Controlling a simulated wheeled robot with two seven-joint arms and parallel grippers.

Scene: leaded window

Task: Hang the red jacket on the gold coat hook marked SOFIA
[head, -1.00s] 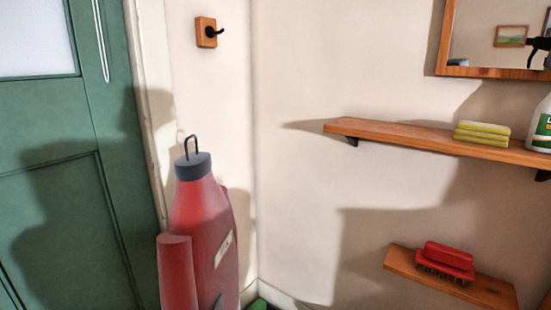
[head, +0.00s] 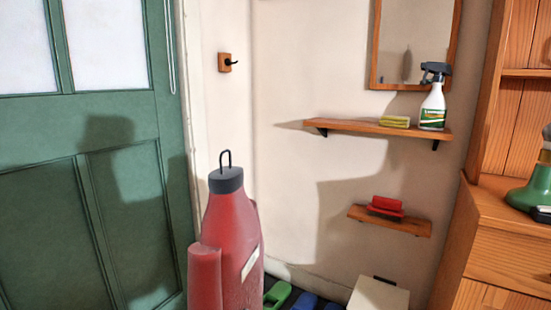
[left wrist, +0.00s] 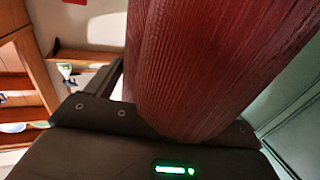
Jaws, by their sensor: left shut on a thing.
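The red jacket (head: 228,245) hangs upright in the lower middle of the head view, with a dark grey collar, a wire loop on top and a pale label. Its lower end is cut off by the frame. In the left wrist view the ribbed red jacket (left wrist: 205,65) fills the middle, close to the camera. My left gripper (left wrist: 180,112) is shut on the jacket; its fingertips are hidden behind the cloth. A black hook on a wooden block (head: 225,65) is on the wall beyond the jacket, apart from it. No gold hook or SOFIA mark shows. My right gripper is out of view.
A green door (head: 95,190) stands at the left. A wooden shelf (head: 350,127) holds a sponge and a spray bottle (head: 433,107). A lower shelf (head: 398,222) holds a red brush. A wooden cabinet (head: 500,240) is at the right. Shoes and a white box (head: 378,295) are below.

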